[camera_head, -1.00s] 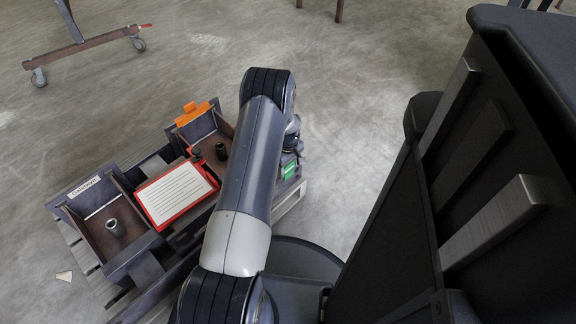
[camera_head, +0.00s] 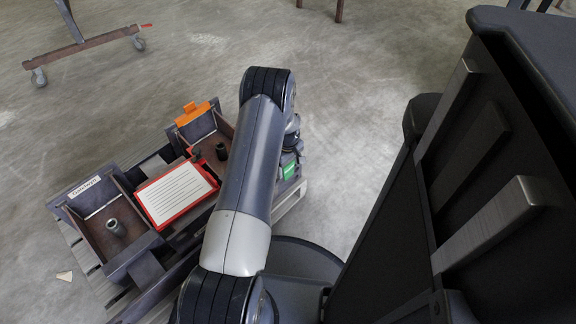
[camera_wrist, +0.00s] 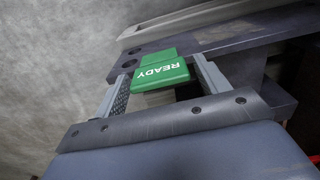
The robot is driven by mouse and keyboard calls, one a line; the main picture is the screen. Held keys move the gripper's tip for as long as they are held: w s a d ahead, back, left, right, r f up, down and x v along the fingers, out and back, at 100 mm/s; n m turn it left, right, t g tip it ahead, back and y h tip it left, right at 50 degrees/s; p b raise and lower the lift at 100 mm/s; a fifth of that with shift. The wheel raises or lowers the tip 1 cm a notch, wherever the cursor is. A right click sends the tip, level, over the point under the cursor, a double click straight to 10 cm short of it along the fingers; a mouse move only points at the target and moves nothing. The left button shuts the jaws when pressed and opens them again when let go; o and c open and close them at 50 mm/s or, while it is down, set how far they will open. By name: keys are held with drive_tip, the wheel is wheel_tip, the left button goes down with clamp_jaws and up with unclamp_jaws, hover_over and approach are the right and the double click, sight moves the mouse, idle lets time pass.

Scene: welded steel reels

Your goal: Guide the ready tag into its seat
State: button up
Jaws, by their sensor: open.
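The green ready tag (camera_wrist: 160,76) shows in the wrist view with its white READY lettering upside down. It rests against the edge of a dark steel bar (camera_wrist: 232,42). My gripper (camera_wrist: 159,67) is open, with one finger on each side of the tag. There is a visible gap at the left finger; the right finger is very close to the tag, and I cannot tell if it touches. In the head view the green tag (camera_head: 290,171) is a small patch right of my arm. My arm hides the gripper there. The seat under the tag is hidden.
A steel fixture on a pallet holds a left bin (camera_head: 91,218) with a white label, a red-framed sheet (camera_head: 176,194) and a bin with an orange tag (camera_head: 192,113). A wheeled stand (camera_head: 84,45) is far off. The floor at upper middle is clear.

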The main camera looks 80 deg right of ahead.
drive_tip(key=shift+r+p, duration=0.6)
drive_tip(key=shift+r, duration=0.85)
drive_tip(key=shift+r, duration=0.1)
drive_tip(key=shift+o, duration=0.4)
drive_tip(key=o, duration=0.5)
drive_tip(key=shift+o, duration=0.4)
